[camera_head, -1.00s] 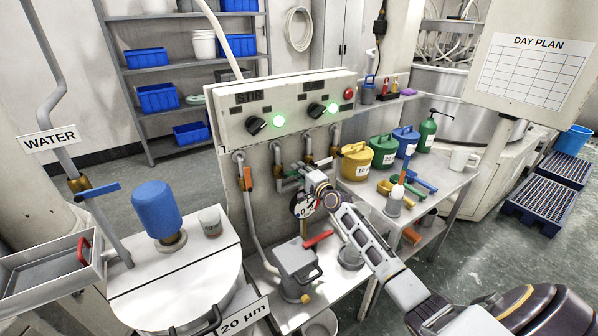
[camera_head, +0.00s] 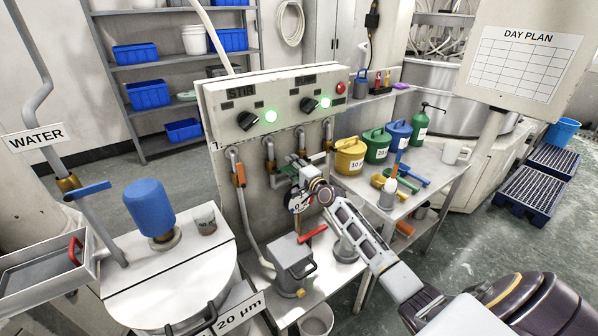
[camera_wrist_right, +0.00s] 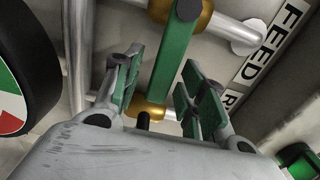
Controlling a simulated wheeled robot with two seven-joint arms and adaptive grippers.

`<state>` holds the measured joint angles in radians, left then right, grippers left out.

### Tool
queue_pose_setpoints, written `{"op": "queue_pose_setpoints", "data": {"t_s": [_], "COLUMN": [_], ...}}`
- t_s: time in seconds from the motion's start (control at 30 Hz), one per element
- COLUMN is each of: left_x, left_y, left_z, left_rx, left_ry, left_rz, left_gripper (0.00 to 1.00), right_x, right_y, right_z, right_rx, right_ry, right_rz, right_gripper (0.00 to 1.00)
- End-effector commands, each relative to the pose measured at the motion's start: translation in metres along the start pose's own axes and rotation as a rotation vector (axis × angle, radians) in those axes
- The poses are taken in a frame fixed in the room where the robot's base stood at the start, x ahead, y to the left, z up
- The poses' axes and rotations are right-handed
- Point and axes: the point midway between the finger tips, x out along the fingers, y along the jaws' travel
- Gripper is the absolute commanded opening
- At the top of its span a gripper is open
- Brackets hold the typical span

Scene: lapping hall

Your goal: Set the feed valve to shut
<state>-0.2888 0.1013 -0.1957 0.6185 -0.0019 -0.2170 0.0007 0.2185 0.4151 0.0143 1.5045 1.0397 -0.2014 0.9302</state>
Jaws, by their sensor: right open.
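The feed valve shows in the right wrist view as a green lever (camera_wrist_right: 176,60) on a brass body (camera_wrist_right: 190,16), beside a plate (camera_wrist_right: 272,50) reading FEED. The lever crosses the short pipe run at its upper end at roughly a right angle. My right gripper (camera_wrist_right: 160,78) is open, with one green-padded finger on each side of the lever. I cannot tell whether either pad touches it. In the head view my right gripper (camera_head: 297,168) is at the pipes under the control panel and largely hides the valve. My left gripper is not in view.
A round dial gauge (camera_head: 299,202) sits just below my right gripper. A red handle (camera_head: 313,234) and a grey can (camera_head: 292,262) are lower down. The control panel (camera_head: 285,95) is above. Coloured cans, a yellow one (camera_head: 349,157) nearest, stand on the bench to the right.

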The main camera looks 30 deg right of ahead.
Motion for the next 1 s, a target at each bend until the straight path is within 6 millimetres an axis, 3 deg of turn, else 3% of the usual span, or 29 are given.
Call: {"op": "queue_pose_setpoints", "data": {"t_s": [0.37,1.0], "left_x": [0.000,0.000], "left_y": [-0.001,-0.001], "left_z": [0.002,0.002], "left_rx": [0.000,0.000], "left_ry": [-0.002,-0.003], "left_rz": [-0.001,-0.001], "left_gripper": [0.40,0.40], "right_x": [-0.017,-0.070], "right_y": [0.001,0.001], "right_z": [0.001,0.000], "right_rx": [0.002,0.000], "right_ry": [-0.001,0.000], "right_rz": [0.001,0.001], "right_gripper": [0.41,0.41]}}
